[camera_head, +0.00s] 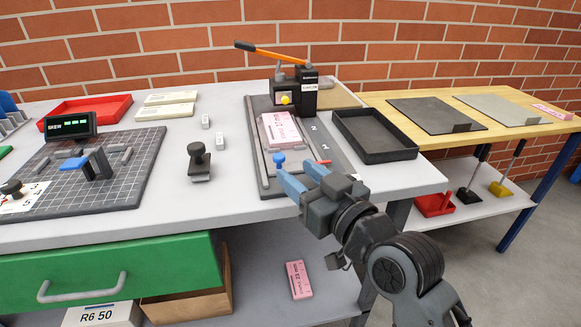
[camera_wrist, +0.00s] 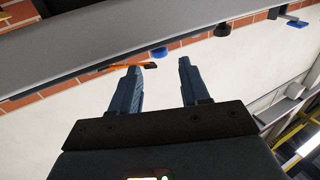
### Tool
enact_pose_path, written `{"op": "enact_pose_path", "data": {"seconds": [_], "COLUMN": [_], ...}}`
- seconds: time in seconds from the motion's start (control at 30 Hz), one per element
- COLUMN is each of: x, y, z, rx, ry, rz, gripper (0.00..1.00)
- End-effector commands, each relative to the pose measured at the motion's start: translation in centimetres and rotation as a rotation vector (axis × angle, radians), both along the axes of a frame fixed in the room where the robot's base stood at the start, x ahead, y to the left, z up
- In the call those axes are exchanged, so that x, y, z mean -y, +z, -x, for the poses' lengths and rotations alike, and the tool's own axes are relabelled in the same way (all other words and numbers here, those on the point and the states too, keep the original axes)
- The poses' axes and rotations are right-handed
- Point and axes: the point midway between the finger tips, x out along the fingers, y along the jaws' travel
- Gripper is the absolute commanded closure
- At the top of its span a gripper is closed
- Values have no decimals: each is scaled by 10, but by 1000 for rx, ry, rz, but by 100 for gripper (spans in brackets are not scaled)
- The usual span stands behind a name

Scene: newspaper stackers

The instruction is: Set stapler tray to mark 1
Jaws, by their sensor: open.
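The stapler (camera_head: 306,92) is black with a raised orange lever (camera_head: 268,52) and a yellow button, at the back of the grey bench. In front of it the stapler tray's grey base (camera_head: 340,160) carries a pink booklet stack (camera_head: 281,130). White figures mark the base's right side; I cannot read all of them. A blue knob (camera_head: 279,158) stands at the front, and a small red pointer (camera_head: 324,162) lies right of it. My gripper (camera_head: 296,171) is open and empty, its blue fingers just right of and nearer than the knob. A blue round thing (camera_wrist: 160,52) shows beyond the fingertips (camera_wrist: 157,65) in the wrist view.
An empty black tray (camera_head: 375,153) stands right of the stapler base. A black-knobbed stamp (camera_head: 199,162) and a dark gridded mat (camera_head: 130,190) are to the left. A green drawer (camera_head: 110,272) is below the bench front. A wooden side table (camera_head: 450,138) is at right.

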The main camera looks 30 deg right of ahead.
Motion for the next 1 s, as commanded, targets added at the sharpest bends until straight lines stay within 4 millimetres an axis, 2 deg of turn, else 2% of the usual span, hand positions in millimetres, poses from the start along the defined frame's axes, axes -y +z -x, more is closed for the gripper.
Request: {"op": "enact_pose_path", "data": {"seconds": [0.13,0.43,0.57,0.77,1.0], "x": [1,2,13,46,75], "y": [0,2,10,39,71], "z": [6,5,-3,-22,-36], "rx": [0,-2,-28,-124,-259], "ry": [0,0,-1,-25,-90], "rz": [-1,-10,-106,-492,-1126], "gripper": [54,54,54,54,54]}}
